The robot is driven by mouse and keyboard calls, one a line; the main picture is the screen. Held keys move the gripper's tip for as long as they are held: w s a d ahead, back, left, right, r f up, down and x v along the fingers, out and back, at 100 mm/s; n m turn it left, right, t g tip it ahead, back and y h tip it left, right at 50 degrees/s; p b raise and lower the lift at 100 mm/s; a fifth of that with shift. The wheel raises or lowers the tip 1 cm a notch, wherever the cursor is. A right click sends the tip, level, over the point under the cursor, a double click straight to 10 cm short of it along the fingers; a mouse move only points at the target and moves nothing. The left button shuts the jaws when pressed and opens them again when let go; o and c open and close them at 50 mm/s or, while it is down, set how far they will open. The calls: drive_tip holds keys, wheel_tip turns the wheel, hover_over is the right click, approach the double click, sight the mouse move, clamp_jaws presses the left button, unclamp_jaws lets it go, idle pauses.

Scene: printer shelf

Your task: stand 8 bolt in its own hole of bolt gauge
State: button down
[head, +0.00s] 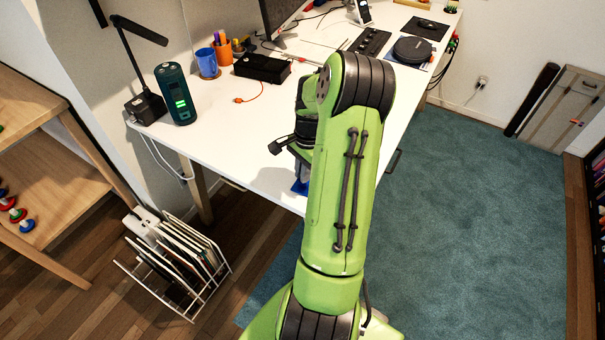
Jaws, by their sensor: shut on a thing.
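My gripper (298,160) is partly visible in the head view, low over the front edge of the white desk, left of my green arm. My arm hides most of it. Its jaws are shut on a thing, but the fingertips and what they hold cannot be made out. A small blue patch (300,187) shows just below it at the desk's front edge; I cannot tell whether it is the bolt gauge. The 8 bolt and the gauge's holes cannot be made out.
The white desk (225,150) holds a dark green cylindrical device (176,93), a lamp (146,105), a blue cup (207,63), a black box (262,68) and an orange cable (250,97). A white wire rack (172,262) stands on the floor. Carpet (480,200) is clear at right.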

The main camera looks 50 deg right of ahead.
drive_tip(key=shift+r, duration=0.1)
drive_tip(key=c, duration=1.2)
unclamp_jaws()
drive_tip(key=shift+o, duration=0.2)
wheel_tip(320, 180, up, 12)
drive_tip(key=d+p, duration=0.1)
drive_tip(key=p, duration=0.3)
drive_tip(key=w+a+r+n+h, duration=0.2)
drive_tip(key=w+a+r+n, duration=0.15)
drive_tip(key=a+r, duration=0.3)
drive_tip(key=s+a+r+n+t+h, duration=0.1)
drive_tip(key=s+a+r+n, duration=0.15)
drive_tip(key=a+n, duration=0.45)
drive_tip(key=s+a+r+n+t, duration=0.1)
drive_tip(key=s+a+r+n, duration=0.2)
drive_tip(key=a, duration=0.8)
drive_tip(key=s+a+n+t+y, duration=0.1)
drive_tip(key=s+a+n+t, duration=0.2)
drive_tip(key=s+a+n, duration=0.3)
drive_tip(key=shift+s+a+r+n+y, duration=0.25)
drive_tip(key=shift+s+a+n+y, duration=0.1)
drive_tip(key=shift+a+n, duration=0.35)
